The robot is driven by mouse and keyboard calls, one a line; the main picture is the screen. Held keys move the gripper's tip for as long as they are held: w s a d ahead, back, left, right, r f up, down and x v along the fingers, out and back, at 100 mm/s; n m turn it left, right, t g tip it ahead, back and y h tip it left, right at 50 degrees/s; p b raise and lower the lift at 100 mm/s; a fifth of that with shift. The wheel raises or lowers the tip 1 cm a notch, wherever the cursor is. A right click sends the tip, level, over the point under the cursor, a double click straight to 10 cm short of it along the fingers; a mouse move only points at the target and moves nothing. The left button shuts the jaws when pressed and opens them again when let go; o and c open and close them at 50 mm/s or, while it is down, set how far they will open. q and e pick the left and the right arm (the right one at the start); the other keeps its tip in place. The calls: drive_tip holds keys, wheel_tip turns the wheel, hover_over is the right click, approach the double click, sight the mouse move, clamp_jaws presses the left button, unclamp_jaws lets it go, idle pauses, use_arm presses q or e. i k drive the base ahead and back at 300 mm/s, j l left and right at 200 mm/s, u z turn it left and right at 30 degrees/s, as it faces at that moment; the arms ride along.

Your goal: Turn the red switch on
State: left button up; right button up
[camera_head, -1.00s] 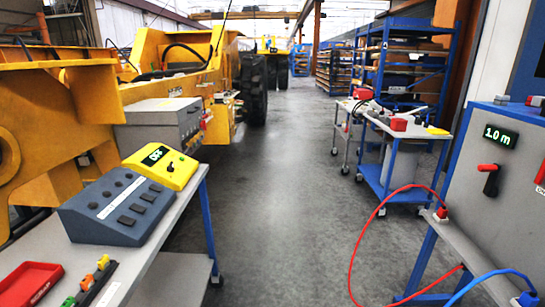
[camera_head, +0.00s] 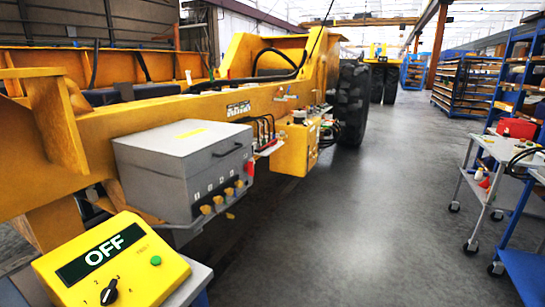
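No red-handled switch can be made out now. The nearest control is a yellow box (camera_head: 140,268) at the lower left. Its dark display (camera_head: 103,252) reads OFF in white letters. A black rotary knob (camera_head: 109,291) sits below the display among small numbers, and a green button (camera_head: 156,260) is to its right. A small red part (camera_head: 249,168) shows on the right side of a large grey box (camera_head: 185,160), too small to identify. Neither of my grippers is in view.
A yellow vehicle frame (camera_head: 100,130) with a large black tyre (camera_head: 353,100) fills the left and middle. Blue shelving (camera_head: 468,85) is farther back. The grey floor (camera_head: 370,220) between is clear.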

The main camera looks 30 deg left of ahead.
sight(249, 168)
drive_tip(key=i+l+u, duration=0.1)
drive_tip(key=i+u, duration=0.3)
drive_tip(key=i, duration=0.15)
drive_tip(key=i+l+u, duration=0.85)
drive_tip(key=i, duration=0.2)
